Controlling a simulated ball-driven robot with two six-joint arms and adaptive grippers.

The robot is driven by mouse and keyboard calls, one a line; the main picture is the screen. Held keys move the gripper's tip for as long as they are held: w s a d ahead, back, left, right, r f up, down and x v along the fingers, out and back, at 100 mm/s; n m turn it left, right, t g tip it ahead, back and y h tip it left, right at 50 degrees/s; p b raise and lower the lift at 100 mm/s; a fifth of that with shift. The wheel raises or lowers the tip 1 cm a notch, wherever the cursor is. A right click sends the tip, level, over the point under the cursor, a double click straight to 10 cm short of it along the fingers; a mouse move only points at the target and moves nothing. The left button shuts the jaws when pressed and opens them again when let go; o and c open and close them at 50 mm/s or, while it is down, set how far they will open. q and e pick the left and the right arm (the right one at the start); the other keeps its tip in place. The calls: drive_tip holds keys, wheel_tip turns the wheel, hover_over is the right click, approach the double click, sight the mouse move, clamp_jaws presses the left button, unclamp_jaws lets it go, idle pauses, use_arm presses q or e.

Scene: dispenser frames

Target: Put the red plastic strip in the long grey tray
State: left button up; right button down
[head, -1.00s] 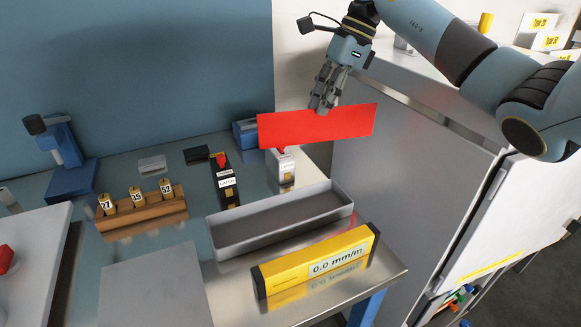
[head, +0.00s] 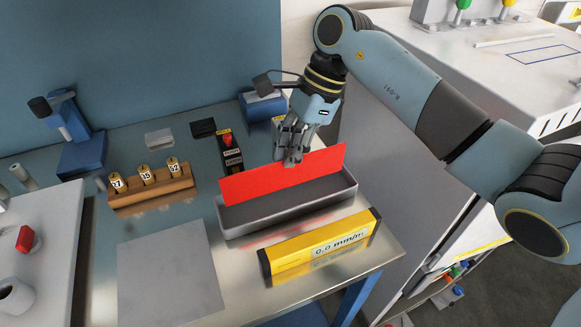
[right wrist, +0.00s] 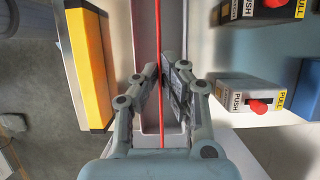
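The red plastic strip (head: 284,176) stands on its long edge in my right gripper (head: 292,160), which is shut on its upper edge. In the head view the strip's lower part is at the long grey tray (head: 290,213), in line with its length; whether it touches the floor is hidden. In the right wrist view the strip (right wrist: 158,60) shows as a thin red line between the fingers (right wrist: 160,82), above the tray (right wrist: 144,40). My left gripper is not in view.
A yellow level (head: 320,245) lies just in front of the tray. A black box with a red button (head: 230,150) stands behind it. A wooden block with numbered pegs (head: 152,190) is to the left. A bare grey plate (head: 170,270) lies front left.

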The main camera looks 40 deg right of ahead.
sight(290, 169)
wheel_tip(290, 169, down, 4)
drive_tip(key=shift+r+b, duration=0.1)
drive_tip(key=shift+b, duration=0.95)
drive_tip(key=shift+f, duration=0.2)
drive_tip(key=shift+r, duration=0.15)
drive_tip(key=shift+f, duration=0.2)
drive_tip(key=c, duration=1.5)
unclamp_jaws()
drive_tip(key=shift+r, duration=0.15)
